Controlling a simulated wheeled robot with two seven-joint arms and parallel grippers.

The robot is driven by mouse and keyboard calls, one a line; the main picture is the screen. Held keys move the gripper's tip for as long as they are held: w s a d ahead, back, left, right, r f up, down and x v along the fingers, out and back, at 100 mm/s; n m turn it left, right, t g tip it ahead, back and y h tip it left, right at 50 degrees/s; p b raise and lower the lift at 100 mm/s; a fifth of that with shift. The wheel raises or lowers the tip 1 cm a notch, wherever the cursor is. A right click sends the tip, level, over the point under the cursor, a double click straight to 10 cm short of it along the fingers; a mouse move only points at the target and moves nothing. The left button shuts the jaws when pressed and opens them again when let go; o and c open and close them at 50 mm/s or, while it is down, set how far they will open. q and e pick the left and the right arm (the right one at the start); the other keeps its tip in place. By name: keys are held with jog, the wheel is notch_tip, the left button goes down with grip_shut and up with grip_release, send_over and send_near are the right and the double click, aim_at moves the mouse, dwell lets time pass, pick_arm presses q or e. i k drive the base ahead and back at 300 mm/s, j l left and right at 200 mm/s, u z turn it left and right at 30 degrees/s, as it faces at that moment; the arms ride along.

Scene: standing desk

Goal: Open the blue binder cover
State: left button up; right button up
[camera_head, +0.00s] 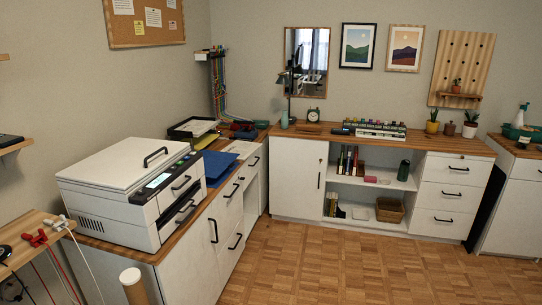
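A flat blue item that looks like the blue binder (219,164) lies on the wooden counter at the left, just beyond the white printer. The printer hides part of its near left side. At this distance I cannot tell its cover from its body, or whether the cover is raised. Neither of my grippers shows in the head view.
The white printer (110,185) stands on the near counter. Cabinets with black handles (215,231) front the counter. The parquet floor (320,265) is clear.

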aim_at(215, 163)
jog(key=i, duration=1.45)
jog(key=i+u, duration=0.1)
jog(key=i, duration=0.6)
jog(key=i+l+u, duration=0.15)
jog(key=i, duration=0.55)
